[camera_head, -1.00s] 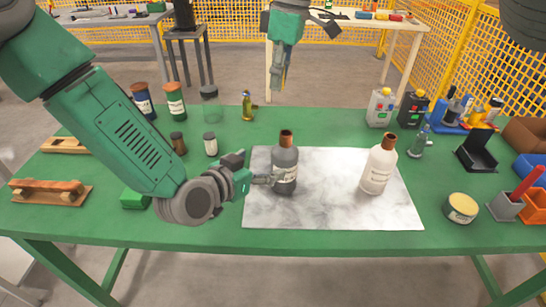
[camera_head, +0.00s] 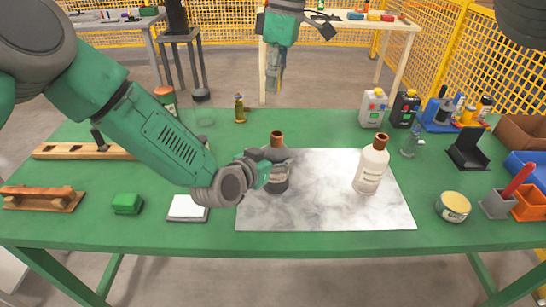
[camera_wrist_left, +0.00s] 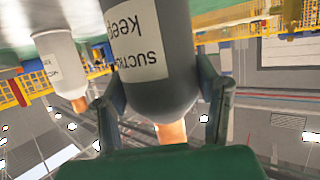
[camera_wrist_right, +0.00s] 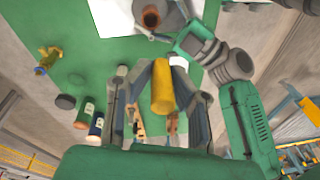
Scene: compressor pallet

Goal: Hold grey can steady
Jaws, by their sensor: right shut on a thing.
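The grey can (camera_head: 275,184), a bottle-shaped container with a copper-coloured cap, stands upright on the marbled white mat (camera_head: 320,215). My left gripper (camera_head: 268,172) is at its left side in the head view. In the left wrist view the grey can (camera_wrist_left: 155,75) lies between the two fingers, one on each side; whether both press on it is unclear. My right gripper (camera_head: 276,85) hangs beyond the table's far edge, away from the can. In the right wrist view it is shut on a yellow cylindrical thing (camera_wrist_right: 163,88).
A white bottle (camera_head: 371,168) stands on the mat to the right. A yellow-lidded tin (camera_head: 453,207), a green block (camera_head: 127,203) and wooden racks (camera_head: 85,151) are around it. Small containers (camera_head: 374,107) stand at the back right. The table front is clear.

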